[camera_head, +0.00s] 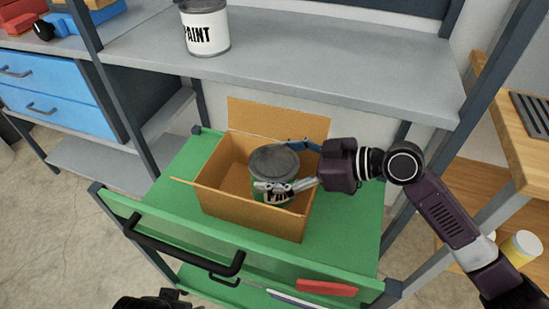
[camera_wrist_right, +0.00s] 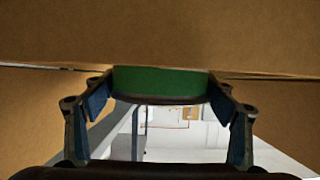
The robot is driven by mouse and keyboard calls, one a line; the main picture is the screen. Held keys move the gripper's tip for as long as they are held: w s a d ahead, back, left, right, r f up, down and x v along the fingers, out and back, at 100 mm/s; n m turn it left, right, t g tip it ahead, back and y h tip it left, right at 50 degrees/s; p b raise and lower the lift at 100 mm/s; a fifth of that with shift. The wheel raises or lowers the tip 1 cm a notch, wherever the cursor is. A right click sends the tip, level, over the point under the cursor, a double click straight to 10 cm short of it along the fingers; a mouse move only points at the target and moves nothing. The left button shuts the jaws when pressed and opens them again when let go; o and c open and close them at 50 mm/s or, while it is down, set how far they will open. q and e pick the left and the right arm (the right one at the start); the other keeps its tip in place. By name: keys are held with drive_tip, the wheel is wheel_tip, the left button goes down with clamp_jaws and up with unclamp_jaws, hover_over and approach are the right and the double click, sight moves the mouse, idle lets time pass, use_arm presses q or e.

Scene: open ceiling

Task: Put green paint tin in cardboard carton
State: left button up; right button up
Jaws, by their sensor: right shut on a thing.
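The green paint tin (camera_head: 273,165) has a dark grey lid and stands roughly upright inside the open cardboard carton (camera_head: 260,221), toward its right side. My right gripper (camera_head: 285,168) reaches in from the right, with its fingers on either side of the tin, shut on it. In the right wrist view the tin's green side (camera_wrist_right: 160,80) shows between the two fingers, with carton cardboard (camera_wrist_right: 160,35) beyond. Whether the tin touches the carton floor is hidden. Dark parts show at the bottom edge of the head view, but my left gripper's fingers cannot be made out.
The carton stands on a green cart top (camera_head: 345,225) with a black handle (camera_head: 185,250) in front. A grey shelf (camera_head: 330,65) behind holds a white paint tin (camera_head: 205,30). A red item (camera_head: 327,288) lies at the front edge. A wooden shelf unit (camera_head: 520,150) stands right.

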drive_tip(key=shift+f+b, duration=0.35)
drive_tip(key=shift+f, duration=1.25)
use_arm(q)
drive_tip(key=v, duration=0.3)
use_arm(e)
drive_tip(key=o, duration=1.6)
drive_tip(key=shift+f, duration=0.35)
drive_tip(key=shift+o, duration=0.9)
use_arm(q)
drive_tip(key=shift+r, duration=0.1)
